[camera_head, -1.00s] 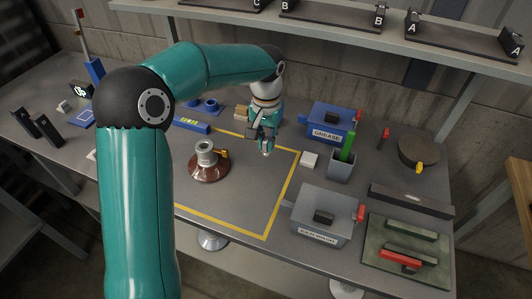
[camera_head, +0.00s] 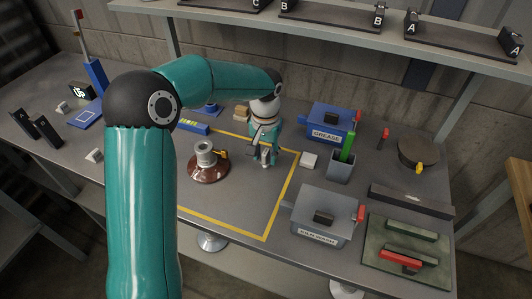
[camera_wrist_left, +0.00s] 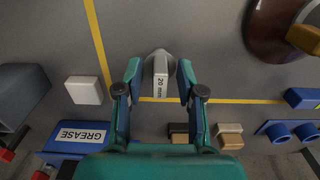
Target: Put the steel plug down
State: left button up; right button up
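The steel plug (camera_wrist_left: 160,72), with a pale "20 mm" label, is between the fingers of my left gripper (camera_wrist_left: 159,78) in the left wrist view. A gap shows on both sides of it, so the fingers are open around it. In the head view the left gripper (camera_head: 265,157) is low over the table, inside the yellow outline near its right side. The plug's foot is small there; it appears to rest on the table. The brown insulator (camera_head: 208,168) with a grey metal cap stands left of the gripper. My right gripper is not in view.
A white block (camera_head: 309,160) lies right of the gripper. The blue GREASE box (camera_head: 330,122), a grey cup (camera_head: 341,168) with a green-handled tool and a grey lidded box (camera_head: 318,216) stand farther right. The front of the yellow-outlined area (camera_head: 235,208) is clear.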

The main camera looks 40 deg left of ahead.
aim_at(266, 153)
pick_arm(q)
jog(key=shift+r, duration=0.1)
notch_tip(266, 153, up, 12)
jog(key=p, duration=0.1)
dwell(0.6)
dwell(0.4)
